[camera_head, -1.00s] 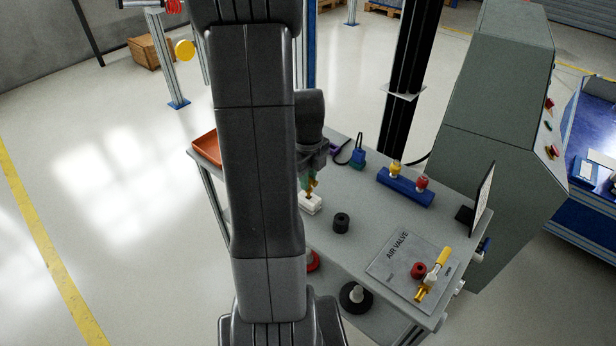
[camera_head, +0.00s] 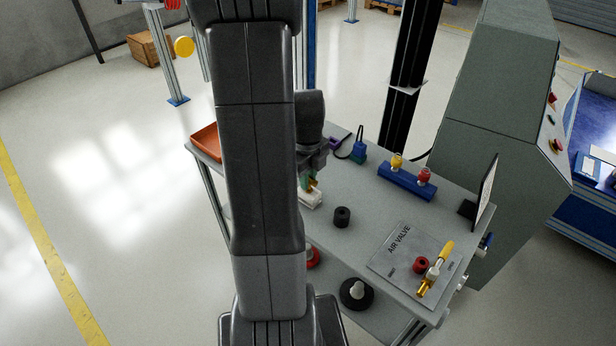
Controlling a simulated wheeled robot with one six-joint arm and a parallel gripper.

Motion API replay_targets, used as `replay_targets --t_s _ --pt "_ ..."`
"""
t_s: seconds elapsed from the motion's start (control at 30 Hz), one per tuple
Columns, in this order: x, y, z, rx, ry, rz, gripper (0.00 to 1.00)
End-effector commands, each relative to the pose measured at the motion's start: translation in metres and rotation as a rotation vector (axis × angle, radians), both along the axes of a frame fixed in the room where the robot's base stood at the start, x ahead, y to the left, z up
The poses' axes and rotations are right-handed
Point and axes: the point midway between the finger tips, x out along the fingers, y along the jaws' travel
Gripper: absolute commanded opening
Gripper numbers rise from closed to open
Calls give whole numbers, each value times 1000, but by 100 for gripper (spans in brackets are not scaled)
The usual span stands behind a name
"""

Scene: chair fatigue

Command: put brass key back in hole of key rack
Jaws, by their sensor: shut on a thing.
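My gripper (camera_head: 307,182) is low over the table's far left part, partly hidden behind my own arm. Its greenish fingers are shut on the brass key (camera_head: 313,186), of which only a small golden part shows. A small white block (camera_head: 312,200), which looks like the key rack, stands on the table right under the gripper. The key is at or just above the block's top. I cannot tell whether its lower end is inside a hole, and the hole itself is hidden.
A black cylinder (camera_head: 342,216) stands near the white block. A blue holder (camera_head: 408,182) with yellow and red knobs is farther right. The air valve plate (camera_head: 398,262) lies at the front right. An orange tray (camera_head: 205,142) is at the left edge.

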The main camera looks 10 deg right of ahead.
Motion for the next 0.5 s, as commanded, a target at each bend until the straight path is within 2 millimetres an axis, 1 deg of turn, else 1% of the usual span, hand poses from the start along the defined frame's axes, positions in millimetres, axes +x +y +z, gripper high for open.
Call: replay_targets --t_s 0.07,0.1,0.17,0.2,0.5 --pt "0 0 -3 0 0 0 0" --pt "0 0 -2 0 0 0 22" --pt "0 0 -2 0 0 0 33" --pt "0 0 -2 0 0 0 41" --pt "0 0 -1 0 0 0 41"
